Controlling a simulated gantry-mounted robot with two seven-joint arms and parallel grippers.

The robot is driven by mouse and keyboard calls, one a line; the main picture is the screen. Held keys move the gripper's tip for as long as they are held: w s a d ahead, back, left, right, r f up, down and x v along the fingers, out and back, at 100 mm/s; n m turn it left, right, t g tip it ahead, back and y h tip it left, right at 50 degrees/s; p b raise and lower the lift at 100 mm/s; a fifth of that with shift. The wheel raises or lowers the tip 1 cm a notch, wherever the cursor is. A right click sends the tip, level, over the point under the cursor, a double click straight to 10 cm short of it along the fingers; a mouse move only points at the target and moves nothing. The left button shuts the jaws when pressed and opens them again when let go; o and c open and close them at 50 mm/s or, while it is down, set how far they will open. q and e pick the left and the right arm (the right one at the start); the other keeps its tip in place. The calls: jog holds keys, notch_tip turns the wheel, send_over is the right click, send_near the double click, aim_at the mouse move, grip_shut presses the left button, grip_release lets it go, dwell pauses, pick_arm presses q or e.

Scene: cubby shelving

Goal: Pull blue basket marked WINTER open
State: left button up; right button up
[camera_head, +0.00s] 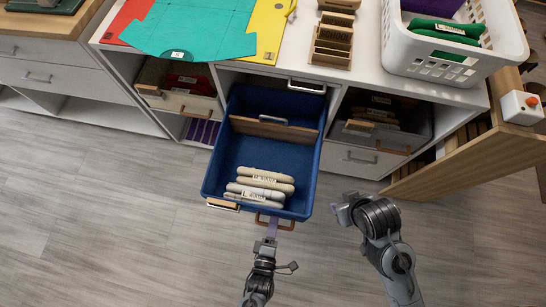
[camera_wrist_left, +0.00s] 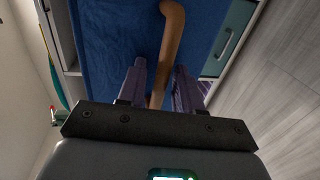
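The blue basket (camera_head: 215,165) is pulled far out of the middle cubby, over the floor. Cream rolled items (camera_head: 265,183) with small labels lie inside, and a brown divider (camera_head: 272,130) crosses it. The basket's front handle (camera_head: 275,222) is tan; it also shows in the left wrist view (camera_wrist_left: 171,35). My left gripper (camera_head: 270,230) is at this handle, its purple fingers (camera_wrist_left: 160,78) closed in on both sides of it. My right gripper (camera_head: 342,212) is to the right of the basket's front, apart from it; its finger gap is unclear. The front's marking is not readable.
Baskets sit in the cubbies left (camera_head: 183,100) and right (camera_head: 385,118). A wooden panel (camera_head: 470,160) stands at right. The floor (camera_head: 110,220) in front is clear.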

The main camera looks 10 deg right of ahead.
pick_arm(q)
jog(key=shift+a, duration=0.1)
jog(key=shift+s+r, duration=0.1)
jog(key=shift+s, duration=0.15)
jog(key=p+v, duration=0.3)
jog(key=v, duration=0.7)
jog(key=shift+s, duration=0.15)
